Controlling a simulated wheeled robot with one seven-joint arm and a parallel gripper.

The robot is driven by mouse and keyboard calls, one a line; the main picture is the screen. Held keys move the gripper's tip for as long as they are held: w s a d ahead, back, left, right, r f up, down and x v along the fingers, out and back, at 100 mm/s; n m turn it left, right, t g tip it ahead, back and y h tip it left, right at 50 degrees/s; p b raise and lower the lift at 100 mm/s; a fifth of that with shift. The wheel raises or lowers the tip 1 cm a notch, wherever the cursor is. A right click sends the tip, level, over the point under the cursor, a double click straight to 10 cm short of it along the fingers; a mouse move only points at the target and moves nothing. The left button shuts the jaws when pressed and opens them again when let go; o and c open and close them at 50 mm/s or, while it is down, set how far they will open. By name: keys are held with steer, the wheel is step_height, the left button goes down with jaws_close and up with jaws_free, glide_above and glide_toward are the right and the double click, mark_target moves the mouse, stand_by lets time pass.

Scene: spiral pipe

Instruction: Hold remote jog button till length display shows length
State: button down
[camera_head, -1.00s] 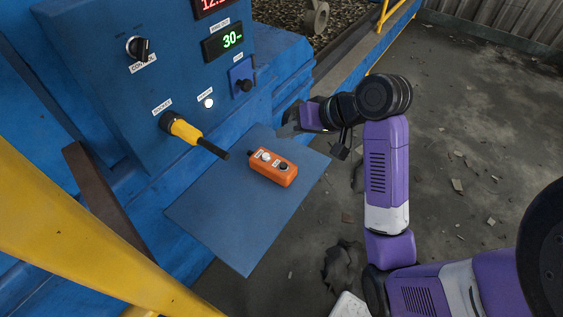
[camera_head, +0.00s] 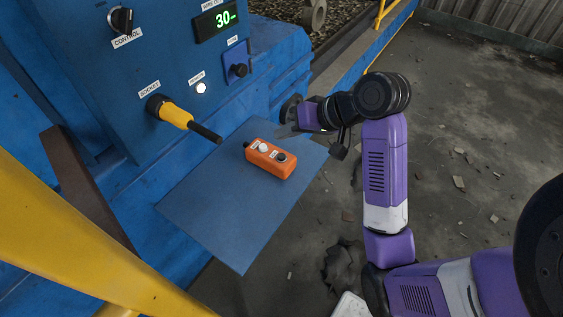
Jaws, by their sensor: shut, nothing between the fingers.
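The orange remote (camera_head: 268,166) lies on a flat blue shelf. It has a white button (camera_head: 264,147) and a black button (camera_head: 281,158) on top, each with a small label I cannot read. A display (camera_head: 216,19) on the blue panel shows a green 30 and a dash; its label is partly cut off. My gripper (camera_head: 284,128) is shut and empty, just behind and right of the remote, above the shelf's far edge. It appears apart from the buttons.
A yellow rail (camera_head: 70,235) crosses the lower left. The shelf (camera_head: 225,215) is clear in front of the remote.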

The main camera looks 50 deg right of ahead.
mark_target(285, 157)
step_height(285, 157, down, 4)
steer(key=shift+b, duration=1.25)
steer(key=shift+f, duration=0.25)
steer(key=shift+f, duration=0.1)
stand_by(0.7)
steer(key=shift+f, duration=0.35)
steer(key=shift+f, duration=0.4)
stand_by(4.7)
